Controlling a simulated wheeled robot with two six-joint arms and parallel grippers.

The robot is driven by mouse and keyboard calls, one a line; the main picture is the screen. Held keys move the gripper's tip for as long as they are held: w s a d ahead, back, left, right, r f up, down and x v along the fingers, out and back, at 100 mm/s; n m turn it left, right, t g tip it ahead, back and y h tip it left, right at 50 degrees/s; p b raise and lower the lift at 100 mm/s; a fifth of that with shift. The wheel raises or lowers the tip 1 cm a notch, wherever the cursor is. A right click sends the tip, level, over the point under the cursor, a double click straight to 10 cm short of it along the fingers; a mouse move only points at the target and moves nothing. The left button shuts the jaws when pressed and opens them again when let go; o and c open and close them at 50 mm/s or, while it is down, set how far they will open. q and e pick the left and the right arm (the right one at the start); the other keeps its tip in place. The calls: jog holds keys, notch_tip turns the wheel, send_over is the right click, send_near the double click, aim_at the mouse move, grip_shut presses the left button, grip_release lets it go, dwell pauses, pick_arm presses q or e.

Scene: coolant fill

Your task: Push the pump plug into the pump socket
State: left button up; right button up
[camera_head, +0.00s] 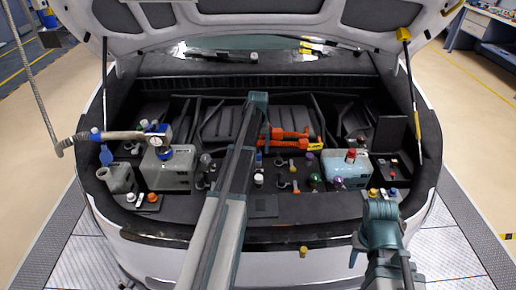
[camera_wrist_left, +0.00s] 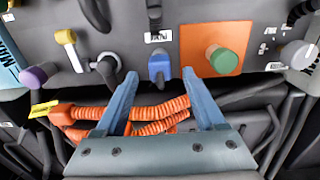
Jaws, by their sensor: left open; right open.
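In the left wrist view, my left gripper (camera_wrist_left: 160,74) is open. Its two blue-grey fingertips stand on either side of a blue plug-like part (camera_wrist_left: 158,66), with a gap on each side. This part sits at the edge of the dark panel beside a small white label (camera_wrist_left: 158,36), too small to read surely. I cannot tell whether it is the pump plug, or how deep it sits. No socket is clearly identifiable. In the head view, my left arm covers much of the bay's middle. My right gripper (camera_head: 381,203) is open and apart, at the bay's front right.
Orange cables (camera_wrist_left: 150,118) run under my left fingers. A green knob on an orange plate (camera_wrist_left: 210,52) is close to the right finger. A purple cap (camera_wrist_left: 38,76) is at left.

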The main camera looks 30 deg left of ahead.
aim_at(258, 153)
pick_arm(q)
notch_tip(258, 153, up, 10)
jog(key=p, duration=0.9)
pick_arm(e)
notch_tip(258, 153, up, 10)
pick_arm(q)
jog(key=shift+f, duration=0.1)
jog(key=shift+c, duration=0.8)
notch_tip(258, 153, down, 3)
jog(key=n+b, duration=0.1)
jog(key=b, duration=0.2)
jog(key=shift+f, duration=0.1)
jog(key=c, duration=0.7)
jog(key=shift+f+n+b, duration=0.25)
jog(key=shift+n+b, duration=0.05)
jog(key=shift+b, duration=0.2)
grip_shut()
pick_arm(e)
notch_tip(258, 153, down, 4)
jog(key=shift+r, duration=0.1)
pick_arm(q)
notch_tip(258, 153, down, 6)
jog(key=b, duration=0.6)
pick_arm(e)
notch_tip(258, 153, down, 6)
